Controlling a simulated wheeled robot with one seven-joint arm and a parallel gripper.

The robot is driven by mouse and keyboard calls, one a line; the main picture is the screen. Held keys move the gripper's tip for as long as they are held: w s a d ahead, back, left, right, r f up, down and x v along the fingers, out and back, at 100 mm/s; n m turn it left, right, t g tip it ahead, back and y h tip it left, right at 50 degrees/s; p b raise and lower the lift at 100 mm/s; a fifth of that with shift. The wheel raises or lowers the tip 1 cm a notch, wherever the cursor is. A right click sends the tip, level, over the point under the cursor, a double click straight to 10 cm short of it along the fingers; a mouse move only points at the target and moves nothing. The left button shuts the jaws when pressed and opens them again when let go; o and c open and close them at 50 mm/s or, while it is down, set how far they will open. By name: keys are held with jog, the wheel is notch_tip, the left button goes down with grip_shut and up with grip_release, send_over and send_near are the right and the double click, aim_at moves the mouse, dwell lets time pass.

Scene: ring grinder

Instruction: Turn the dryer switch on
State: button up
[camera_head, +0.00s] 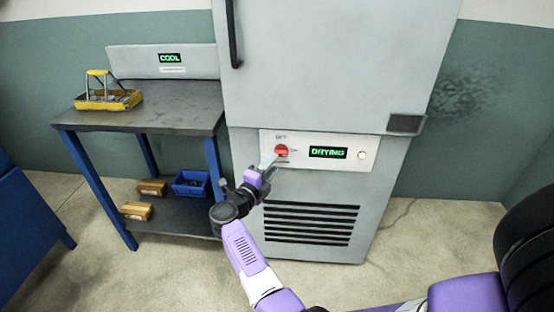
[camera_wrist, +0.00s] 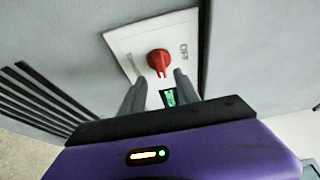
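The dryer (camera_head: 330,70) is a tall grey cabinet with a white control panel (camera_head: 303,163). The red rotary switch (camera_head: 281,150) is at the panel's left, beside a green-lit display (camera_head: 328,152) reading "DRYING". My gripper (camera_head: 270,163) is in front of the switch, just below and left of it in the head view. In the wrist view the red switch (camera_wrist: 158,60) appears just beyond the fingertips of my gripper (camera_wrist: 160,77), between their lines. The fingers are apart with nothing clearly held. Whether they touch the switch cannot be told. "OFF" is legible at the knob's right there.
A round light or button (camera_head: 362,155) is at the panel's right. A vent grille (camera_head: 310,222) lies below. A workbench (camera_head: 150,108) with a yellow tray (camera_head: 108,100) stands left; boxes and a blue bin (camera_head: 190,184) are on its lower shelf. Floor right of the dryer is clear.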

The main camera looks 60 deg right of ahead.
jog(key=shift+a, duration=1.4)
jog(key=shift+w, duration=0.1)
jog(key=w+a+r+n+t+h, duration=0.2)
jog(key=r+n+t, duration=0.2)
jog(key=r, duration=0.2)
jog(key=w+a+r+n+t+h, duration=0.1)
jog(key=a+r+n+t, duration=0.2)
jog(key=r, duration=0.4)
jog(key=s+a+r+n+t+y+p, duration=0.25)
jog(key=a+n+t+y, duration=0.35)
jog(key=a+n+t, duration=0.55)
jog(key=s+a+f+n+t+y+p, duration=0.2)
jog(key=s+a+f+n+y, duration=0.2)
jog(key=s+a+n+y, duration=1)
jog(key=s+a+n+g+y+p, duration=0.1)
jog(key=s+a+n+g+p, duration=0.2)
jog(key=s, duration=1.4)
jog(key=a+g, duration=0.2)
jog(key=a, duration=0.3)
jog(key=shift+a+r+n+g, duration=0.2)
jog(key=shift+r+n+g, duration=0.05)
jog(key=shift+n+g, duration=0.1)
